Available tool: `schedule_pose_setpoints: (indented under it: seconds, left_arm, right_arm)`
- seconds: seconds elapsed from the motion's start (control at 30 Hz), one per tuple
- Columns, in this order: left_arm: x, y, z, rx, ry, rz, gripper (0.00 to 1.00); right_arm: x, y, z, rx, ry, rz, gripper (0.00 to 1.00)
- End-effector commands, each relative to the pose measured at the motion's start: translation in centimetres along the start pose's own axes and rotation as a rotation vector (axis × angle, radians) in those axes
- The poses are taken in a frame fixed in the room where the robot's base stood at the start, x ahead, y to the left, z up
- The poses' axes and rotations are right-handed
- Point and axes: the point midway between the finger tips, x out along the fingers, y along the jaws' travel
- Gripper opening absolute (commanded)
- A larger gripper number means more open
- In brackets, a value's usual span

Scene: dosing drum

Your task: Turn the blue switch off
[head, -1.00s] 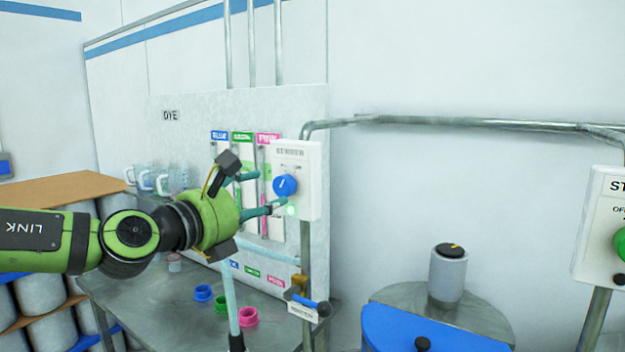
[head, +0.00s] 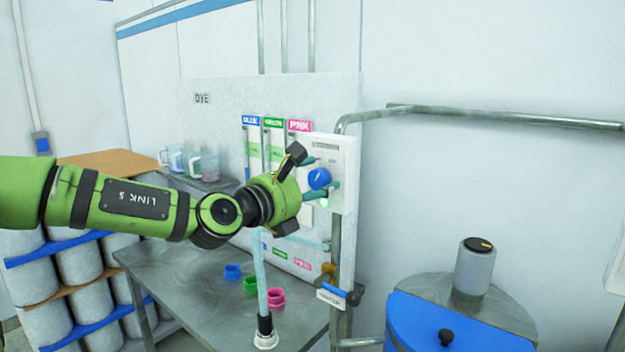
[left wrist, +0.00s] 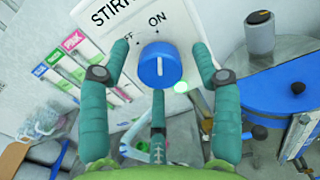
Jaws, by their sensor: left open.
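The blue switch is a round blue knob (head: 319,178) on a white stirrer box (head: 344,165). In the left wrist view the knob (left wrist: 160,66) has a white line that points up toward the word ON, with OFF to its left. A green light (left wrist: 205,96) glows on the box. My left gripper (head: 322,175) is open in front of the box. In the left wrist view its teal fingers (left wrist: 160,48) stand on both sides of the knob, with a third below. I cannot tell whether they touch it. My right gripper is not in view.
Dye tubes (head: 272,150) hang on the panel left of the box. A metal table (head: 190,285) below carries blue, green and pink rings (head: 275,298). A pipe (head: 480,115) runs along the wall to the right. A blue-lidded drum (head: 420,325) stands at lower right.

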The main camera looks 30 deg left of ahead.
Motion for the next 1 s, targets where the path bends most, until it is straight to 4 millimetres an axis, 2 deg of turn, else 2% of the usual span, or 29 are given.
schedule_pose_setpoints:
  seconds: [0.17, 0.2, 0.27, 0.33, 0.73, 1.0]
  left_arm:
    - [0.0, 0.0, 0.0, 0.000, 0.000, 0.000, 0.64]
    - [0.0, 0.0, 0.0, 0.000, 0.000, 0.000, 0.60]
    - [0.0, 0.0, 0.0, 0.000, 0.000, 0.000, 0.36]
    - [0.0, 0.0, 0.0, 0.000, 0.000, 0.000, 0.08]
    - [0.0, -0.1, -0.2, -0.032, 0.001, -0.001, 0.08]
    - [0.0, -0.1, -0.5, -0.187, 0.001, -0.001, 0.08]
  right_arm:
    - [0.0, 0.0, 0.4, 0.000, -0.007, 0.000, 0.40]
    - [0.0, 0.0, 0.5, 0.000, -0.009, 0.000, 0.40]
    - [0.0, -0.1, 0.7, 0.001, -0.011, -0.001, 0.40]
    - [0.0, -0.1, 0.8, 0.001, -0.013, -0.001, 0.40]
    - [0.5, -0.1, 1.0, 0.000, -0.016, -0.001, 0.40]
    - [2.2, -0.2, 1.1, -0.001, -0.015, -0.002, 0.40]
